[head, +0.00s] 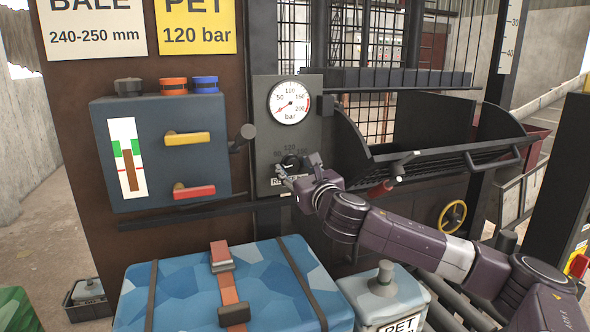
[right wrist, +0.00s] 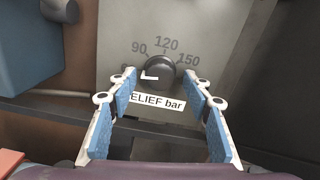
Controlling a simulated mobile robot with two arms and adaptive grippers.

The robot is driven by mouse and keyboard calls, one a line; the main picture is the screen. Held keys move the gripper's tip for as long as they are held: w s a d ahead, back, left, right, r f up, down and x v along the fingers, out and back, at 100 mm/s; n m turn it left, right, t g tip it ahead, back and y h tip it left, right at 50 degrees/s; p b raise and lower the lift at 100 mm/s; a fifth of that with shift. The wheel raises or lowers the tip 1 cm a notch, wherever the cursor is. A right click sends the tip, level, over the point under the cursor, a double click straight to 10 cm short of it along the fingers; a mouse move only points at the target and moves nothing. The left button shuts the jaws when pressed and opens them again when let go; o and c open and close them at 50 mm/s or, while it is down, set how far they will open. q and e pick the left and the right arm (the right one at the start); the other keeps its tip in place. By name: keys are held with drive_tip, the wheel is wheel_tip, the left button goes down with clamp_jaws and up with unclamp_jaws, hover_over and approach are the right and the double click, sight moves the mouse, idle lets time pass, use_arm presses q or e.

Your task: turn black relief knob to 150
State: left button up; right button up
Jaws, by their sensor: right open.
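The black relief knob (right wrist: 160,67) sits on a grey panel (right wrist: 215,35) under the printed numbers 90, 120 and 150. A small white mark shows at its lower left; I cannot tell the exact setting. A "RELIEF bar" label (right wrist: 158,102), partly hidden, is below it. My right gripper (right wrist: 162,80) is open, its blue-padded fingers pointing at the panel on either side of the knob; I see no contact. In the head view the knob (head: 291,162) is just beyond the right gripper (head: 295,176). My left gripper is not in view.
A pressure gauge (head: 290,103) is above the knob. A blue-grey box (head: 150,150) with yellow and red handles is to the left. A blue patterned case (head: 190,290) and a PET-labelled container (head: 385,290) stand below. A black tray (head: 440,150) juts out at right.

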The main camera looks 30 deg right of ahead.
drive_tip(key=c, duration=1.1)
drive_tip(key=shift+c, duration=0.2)
